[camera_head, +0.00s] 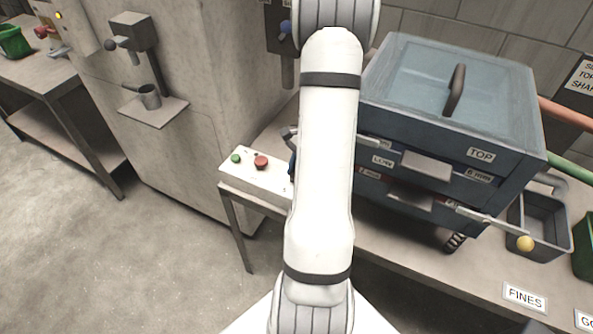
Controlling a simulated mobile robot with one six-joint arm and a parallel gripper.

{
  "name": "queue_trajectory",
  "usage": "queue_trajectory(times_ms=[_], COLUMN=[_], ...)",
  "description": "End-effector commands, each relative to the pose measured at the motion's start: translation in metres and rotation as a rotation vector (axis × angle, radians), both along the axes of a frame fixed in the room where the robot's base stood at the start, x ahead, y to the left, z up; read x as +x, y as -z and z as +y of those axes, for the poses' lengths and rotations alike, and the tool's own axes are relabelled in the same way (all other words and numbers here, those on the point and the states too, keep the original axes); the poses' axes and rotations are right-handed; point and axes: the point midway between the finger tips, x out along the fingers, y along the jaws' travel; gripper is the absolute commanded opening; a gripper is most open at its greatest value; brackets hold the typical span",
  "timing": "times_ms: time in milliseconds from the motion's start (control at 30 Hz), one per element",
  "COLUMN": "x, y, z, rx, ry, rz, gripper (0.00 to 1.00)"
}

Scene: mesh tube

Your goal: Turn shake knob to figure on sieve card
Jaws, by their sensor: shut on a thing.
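The sieve card (581,76) hangs on the wall at the right edge. It is cut off by the frame; parts of words like "TOP" and "SHA" show, but I cannot read a figure. The sieve shaker (518,148) is a blue-grey stacked box with a "TOP" label and a dark handle on its lid. A white control panel (240,176) with a green and a red button lies left of it. A small dark blue part shows at the panel's right end, beside my arm; I cannot tell what it is. My arm hides the shake knob and my gripper.
A grey bin (549,226) stands on the bench (420,271) right of the shaker, near a lever with a yellow ball (525,243). A "FINES" label (525,297) is on the bench front. A large grey machine (205,60) stands at left. The floor at lower left is clear.

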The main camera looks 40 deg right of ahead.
Motion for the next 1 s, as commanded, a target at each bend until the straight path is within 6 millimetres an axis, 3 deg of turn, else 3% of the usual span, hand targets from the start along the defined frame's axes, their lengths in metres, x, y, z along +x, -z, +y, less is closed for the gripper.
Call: queue_trajectory(times_ms=[367,400,600,867,1000], x=[0.000,0.000,0.000,0.000,0.000], y=[0.000,0.000,0.000,-0.001,-0.011], z=[-0.001,-0.001,-0.001,0.000,-0.005], rx=[-0.004,-0.004,-0.002,-0.001,-0.003], ry=[0.003,0.003,0.002,0.002,0.003], rz=[-0.001,-0.001,0.000,0.000,-0.003], gripper=[0.07,0.33,0.49,0.52,0.52])
